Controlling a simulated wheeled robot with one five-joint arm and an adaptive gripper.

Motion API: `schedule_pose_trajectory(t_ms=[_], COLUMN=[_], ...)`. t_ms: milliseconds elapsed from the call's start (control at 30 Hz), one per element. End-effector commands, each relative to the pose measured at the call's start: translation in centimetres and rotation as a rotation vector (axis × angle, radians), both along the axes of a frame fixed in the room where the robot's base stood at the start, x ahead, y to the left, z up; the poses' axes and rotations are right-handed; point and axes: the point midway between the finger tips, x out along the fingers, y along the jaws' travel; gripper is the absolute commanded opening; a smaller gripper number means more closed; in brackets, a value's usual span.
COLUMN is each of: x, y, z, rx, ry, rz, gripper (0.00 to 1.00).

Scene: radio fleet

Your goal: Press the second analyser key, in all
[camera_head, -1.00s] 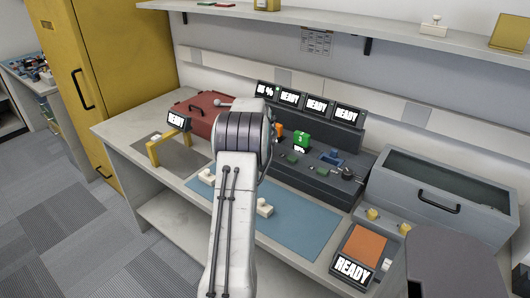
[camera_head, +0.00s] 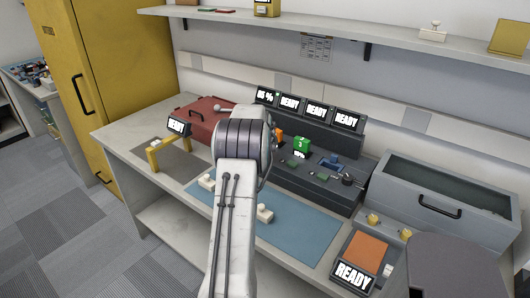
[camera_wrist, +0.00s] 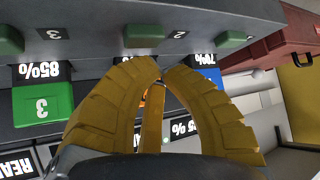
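The analyser console (camera_head: 338,193) is dark grey with several screens along its back. In the wrist view the second green key (camera_wrist: 143,36) sits beside a "2" label, just beyond my fingertips and a little left of them. Another green key (camera_wrist: 232,39) is to its right, and one (camera_wrist: 10,39) is at the left edge by a "3" label. My gripper (camera_wrist: 161,68) has yellow fingers with their tips together, holding nothing visible. I cannot tell whether they touch the key. In the head view my arm hides the gripper.
A green block (camera_wrist: 42,103) marked 3 stands left of the fingers; an orange block (camera_wrist: 152,98) is partly hidden behind them. A blue block (camera_wrist: 207,78) is to the right. A red case (camera_head: 197,117) and a grey lidded bin (camera_head: 450,190) flank the console.

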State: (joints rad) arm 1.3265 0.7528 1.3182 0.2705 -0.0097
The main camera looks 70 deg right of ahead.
Motion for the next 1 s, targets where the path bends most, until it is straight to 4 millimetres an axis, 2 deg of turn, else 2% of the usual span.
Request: schedule_pose_trajectory(t_ms=[567,1000], x=[0.00,-0.07], y=[0.00,-0.02], z=[-0.06,-0.88], rx=[0.000,0.000], ry=[0.000,0.001], rz=[0.000,-0.001], gripper=[0.00,0.00])
